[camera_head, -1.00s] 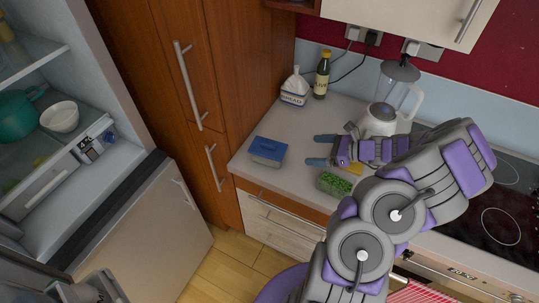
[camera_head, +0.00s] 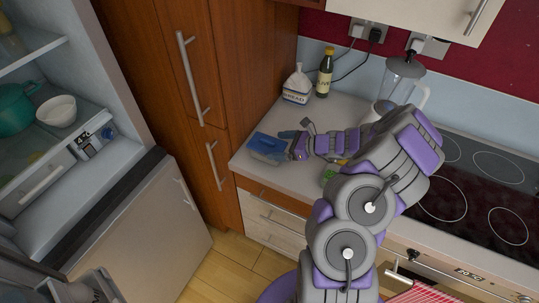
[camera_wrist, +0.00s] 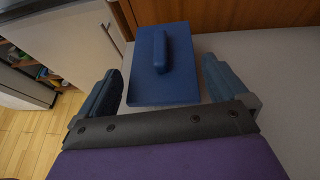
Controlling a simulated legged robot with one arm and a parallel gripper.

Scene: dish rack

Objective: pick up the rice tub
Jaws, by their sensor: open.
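The rice tub, which I take to be the low box with a blue lid (camera_head: 264,144), stands on the counter near its left end. In the wrist view its blue lid (camera_wrist: 176,78) has a raised bar handle on top. My gripper (camera_head: 281,146) is at the right side of the tub in the head view, fingers pointing left toward it. In the wrist view my gripper (camera_wrist: 161,68) is open, with one finger on each side of the tub's near part and nothing gripped. The tub's lower body is mostly hidden there.
A glass jug (camera_head: 401,85) stands behind my arm. A green-filled tub (camera_head: 329,174) is mostly hidden by my arm. The hob (camera_head: 470,180) lies right.

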